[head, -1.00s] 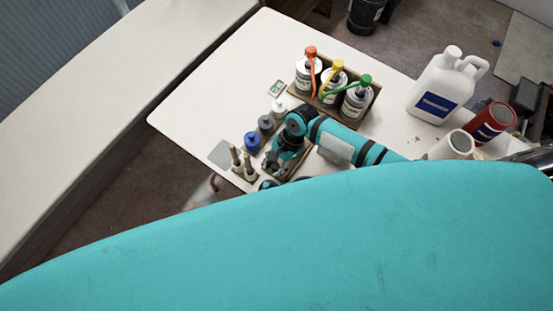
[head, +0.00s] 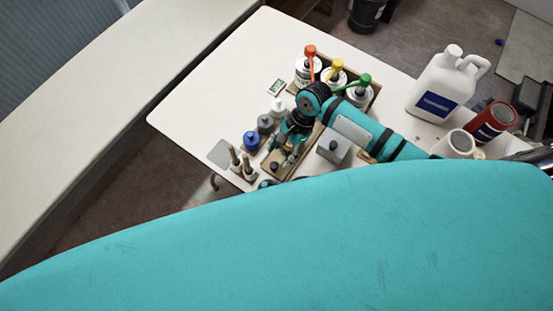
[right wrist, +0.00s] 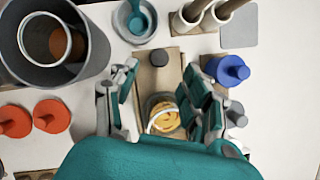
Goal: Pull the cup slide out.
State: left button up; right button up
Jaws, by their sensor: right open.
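My right gripper (head: 287,155) hangs over the front part of the white table, pointing down. In the right wrist view the right gripper (right wrist: 162,108) is open, its fingers apart. Between them is a clear cup (right wrist: 163,115) with a yellow coil inside; I see no clear contact. The cup stands on a brown wooden slide (right wrist: 171,78) with a dark knob (right wrist: 159,58) at its upper end, beyond the fingertips. In the head view the slide's knob (head: 274,166) shows below the gripper, and the cup is mostly hidden. My left gripper is not in view.
Behind are pump bottles (head: 308,70) and a white jug (head: 442,87). The table's left part is clear.

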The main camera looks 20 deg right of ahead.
jog(key=v, duration=0.5)
jog(key=shift+r, duration=0.1)
dwell(0.4)
